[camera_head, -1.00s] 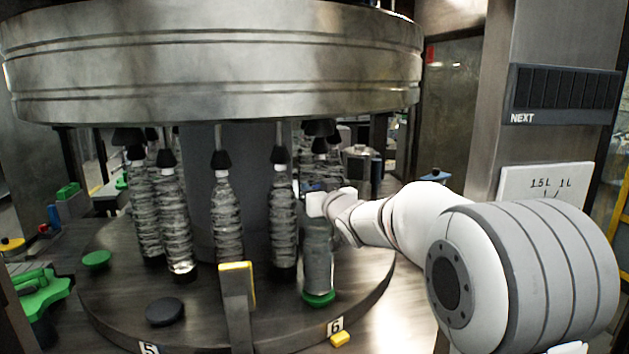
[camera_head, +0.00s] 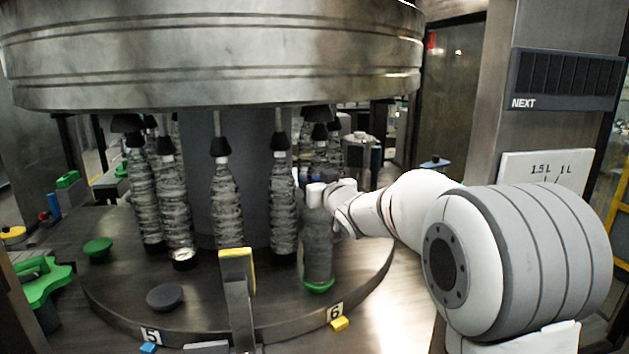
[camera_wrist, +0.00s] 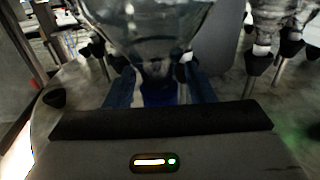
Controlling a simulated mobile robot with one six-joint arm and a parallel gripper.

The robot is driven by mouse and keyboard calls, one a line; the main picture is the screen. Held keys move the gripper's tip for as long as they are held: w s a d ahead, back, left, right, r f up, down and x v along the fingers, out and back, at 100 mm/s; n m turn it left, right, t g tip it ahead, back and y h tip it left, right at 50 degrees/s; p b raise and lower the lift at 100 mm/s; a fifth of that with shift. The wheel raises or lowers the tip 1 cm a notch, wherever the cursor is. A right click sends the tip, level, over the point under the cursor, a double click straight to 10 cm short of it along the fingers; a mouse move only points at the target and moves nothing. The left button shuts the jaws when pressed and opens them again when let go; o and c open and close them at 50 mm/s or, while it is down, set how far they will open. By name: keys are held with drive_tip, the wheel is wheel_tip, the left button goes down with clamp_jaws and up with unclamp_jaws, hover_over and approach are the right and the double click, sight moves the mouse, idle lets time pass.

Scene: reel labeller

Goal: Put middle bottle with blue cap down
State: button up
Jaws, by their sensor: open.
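A grey translucent bottle (camera_head: 317,250) stands upright at the front right of the round table, on or just above a green disc (camera_head: 318,287). My gripper (camera_head: 318,196) is at the bottle's neck in the head view. In the wrist view the clear bottle body (camera_wrist: 150,30) fills the top middle, with its blue cap (camera_wrist: 158,95) between the open dark blue fingers of my gripper (camera_wrist: 160,90). Whether a finger touches the neck, I cannot tell. The fingers are mostly hidden in the head view.
Several clear ribbed bottles (camera_head: 228,205) hang under black cones below the big metal drum (camera_head: 215,60). A yellow-topped post (camera_head: 236,285) stands in front. A green disc (camera_head: 98,247) and a dark disc (camera_head: 165,297) lie bare on the round table (camera_head: 120,285).

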drive_tip(key=shift+s+r, duration=0.1)
drive_tip(key=shift+r, duration=0.05)
drive_tip(key=b+v, duration=0.2)
drive_tip(key=v, duration=1)
drive_tip(key=shift+b, duration=0.4)
drive_tip(key=shift+d, duration=0.15)
drive_tip(key=s+d+f+m+g+h, duration=0.45)
drive_tip(key=s+d+f+h, duration=0.25)
drive_tip(key=s+d+f, duration=0.35)
drive_tip(key=s+f+g, duration=0.4)
drive_tip(key=s+f, duration=0.1)
drive_tip(key=s, duration=0.5)
drive_tip(key=s+a+f+g, duration=0.1)
drive_tip(key=s+f+g, duration=0.3)
drive_tip(key=s, duration=0.6)
drive_tip(key=shift+f+g, duration=0.35)
drive_tip(key=shift+f, duration=0.1)
